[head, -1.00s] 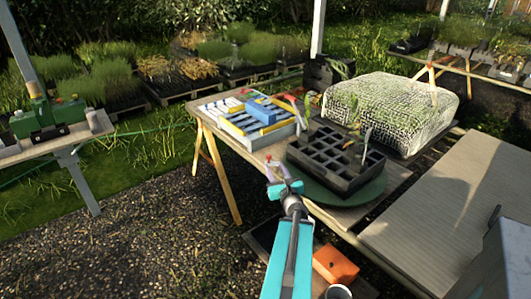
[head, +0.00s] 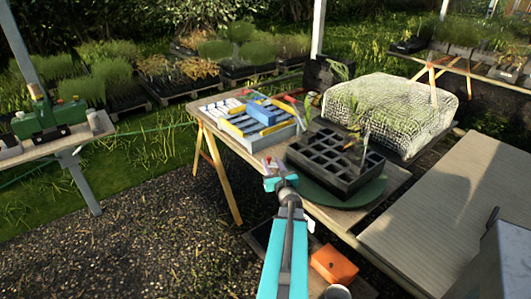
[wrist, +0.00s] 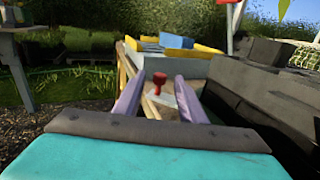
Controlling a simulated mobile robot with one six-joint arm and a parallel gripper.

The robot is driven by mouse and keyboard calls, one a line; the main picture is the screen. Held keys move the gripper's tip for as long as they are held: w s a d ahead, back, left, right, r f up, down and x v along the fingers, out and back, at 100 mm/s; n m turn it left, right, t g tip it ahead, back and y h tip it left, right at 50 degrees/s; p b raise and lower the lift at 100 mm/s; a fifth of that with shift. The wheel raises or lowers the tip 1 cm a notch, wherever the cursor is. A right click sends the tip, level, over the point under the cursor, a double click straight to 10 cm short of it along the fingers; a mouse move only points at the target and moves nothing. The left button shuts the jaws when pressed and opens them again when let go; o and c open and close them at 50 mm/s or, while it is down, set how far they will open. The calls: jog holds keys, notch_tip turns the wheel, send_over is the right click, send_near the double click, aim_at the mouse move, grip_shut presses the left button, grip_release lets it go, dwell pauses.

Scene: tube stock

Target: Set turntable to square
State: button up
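The turntable is a dark green disc (head: 374,194) on the wooden table, mostly hidden under a black cell tray (head: 338,172). The tray has rows of square cells and a few green seedlings; it sits at an angle to the table edges in the head view. My gripper (head: 272,162) is at the table's front edge, just left of the tray's near-left corner. In the wrist view its two purple fingers (wrist: 158,80) stand apart with nothing held. A red knob (wrist: 158,82) shows between and beyond them. The tray's dark side (wrist: 258,88) fills the right of that view.
A box of blue and yellow strips (head: 262,125) stands on the table's far left part. A mesh-covered mound (head: 390,105) lies behind the tray. An orange box (head: 334,265) is below the table. Gravel on the left is clear.

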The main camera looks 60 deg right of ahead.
jog(key=shift+p+x, duration=1.15)
jog(key=shift+x, duration=3.05)
jog(key=shift+w, duration=0.1)
grip_shut()
jog(key=shift+a, duration=0.15)
